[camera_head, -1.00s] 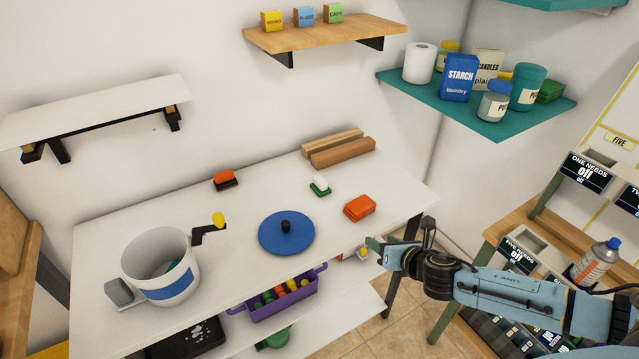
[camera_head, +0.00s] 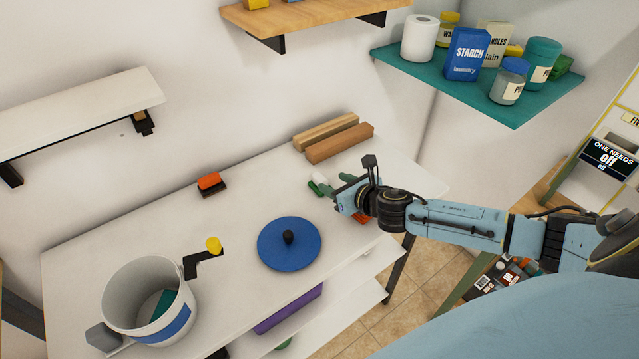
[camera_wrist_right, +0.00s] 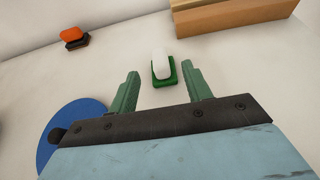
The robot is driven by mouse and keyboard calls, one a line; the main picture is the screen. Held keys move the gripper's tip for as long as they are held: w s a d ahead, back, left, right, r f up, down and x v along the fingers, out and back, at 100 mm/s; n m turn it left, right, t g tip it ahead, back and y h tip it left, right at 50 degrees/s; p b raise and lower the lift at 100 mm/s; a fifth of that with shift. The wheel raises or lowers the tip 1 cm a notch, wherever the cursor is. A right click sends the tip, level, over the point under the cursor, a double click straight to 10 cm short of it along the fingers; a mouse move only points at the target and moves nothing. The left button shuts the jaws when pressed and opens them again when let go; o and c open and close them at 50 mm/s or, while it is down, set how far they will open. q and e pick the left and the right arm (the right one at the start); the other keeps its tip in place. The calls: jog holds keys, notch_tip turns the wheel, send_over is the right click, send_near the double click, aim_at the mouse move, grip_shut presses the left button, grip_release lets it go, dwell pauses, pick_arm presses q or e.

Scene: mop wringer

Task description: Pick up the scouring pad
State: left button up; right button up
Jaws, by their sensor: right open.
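A small green pad with a white rounded block on it, probably the scouring pad, lies on the white table. In the head view its white part (camera_head: 320,178) shows just left of my right gripper (camera_head: 334,186), which covers some of it. In the right wrist view the green pad (camera_wrist_right: 156,82) lies ahead, lined up with the gap between the fingers of my right gripper (camera_wrist_right: 163,73). These green fingers are apart with nothing held. How high they are above the table is hard to tell. My left gripper is not in view.
A blue lid (camera_head: 289,246), a white bucket (camera_head: 150,285) with a crank and a red-black block (camera_head: 210,183) are on the table (camera_head: 120,232). Wooden bars (camera_head: 338,142) lie behind the pad. An orange block (camera_head: 362,219) is mostly hidden under my right arm.

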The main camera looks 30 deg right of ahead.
aim_at(324, 180)
jog(key=shift+w+a+f, duration=0.1)
jog(key=shift+w+f, duration=0.2)
jog(key=shift+w, duration=0.3)
jog(key=shift+w+f, duration=0.15)
jog(key=shift+w, duration=0.15)
jog(key=shift+w+f, duration=0.2)
jog(key=shift+w, duration=0.15)
jog(key=b+x, duration=0.1)
jog(key=x, duration=0.3)
jog(key=shift+s+a+f, duration=0.1)
jog(key=shift+f, duration=0.1)
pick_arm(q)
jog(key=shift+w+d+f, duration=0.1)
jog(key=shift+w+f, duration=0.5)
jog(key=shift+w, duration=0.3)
